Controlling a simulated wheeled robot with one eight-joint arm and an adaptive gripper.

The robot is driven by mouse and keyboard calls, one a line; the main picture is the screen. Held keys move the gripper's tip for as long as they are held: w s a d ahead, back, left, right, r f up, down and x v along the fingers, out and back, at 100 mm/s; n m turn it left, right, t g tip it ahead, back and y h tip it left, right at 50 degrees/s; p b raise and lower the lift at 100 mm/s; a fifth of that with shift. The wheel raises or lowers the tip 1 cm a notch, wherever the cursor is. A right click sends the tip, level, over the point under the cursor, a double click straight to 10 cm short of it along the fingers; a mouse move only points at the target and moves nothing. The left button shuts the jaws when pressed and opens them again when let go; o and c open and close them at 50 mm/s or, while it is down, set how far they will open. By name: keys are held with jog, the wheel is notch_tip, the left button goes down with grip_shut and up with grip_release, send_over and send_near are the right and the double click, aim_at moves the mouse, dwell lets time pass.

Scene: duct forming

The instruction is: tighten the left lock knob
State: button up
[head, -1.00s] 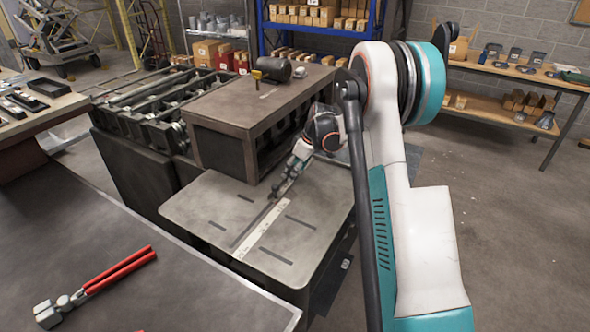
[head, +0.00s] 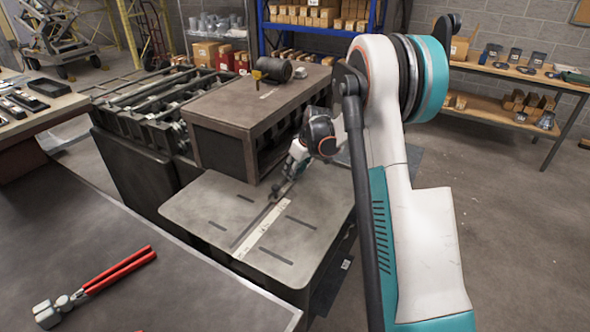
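My gripper (head: 278,191) is low over the grey slotted table plate (head: 200,208), at the far end of a white scale strip (head: 262,226) lying along a dark slot. It is small in the head view, and I cannot tell whether its fingers are open or shut. No lock knob can be made out clearly. A small dark shape at the fingertips may be a knob or the fingers themselves. My arm hides the right edge of the plate.
A dark box-like machine housing (head: 222,150) stands close behind my gripper, with a dark cylinder (head: 273,68) and a yellow-headed tool (head: 257,76) on top. The plate's left part is clear.

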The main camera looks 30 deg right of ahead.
jog(key=o, duration=1.1)
jog(key=v, duration=1.2)
jog(key=shift+w, duration=0.1)
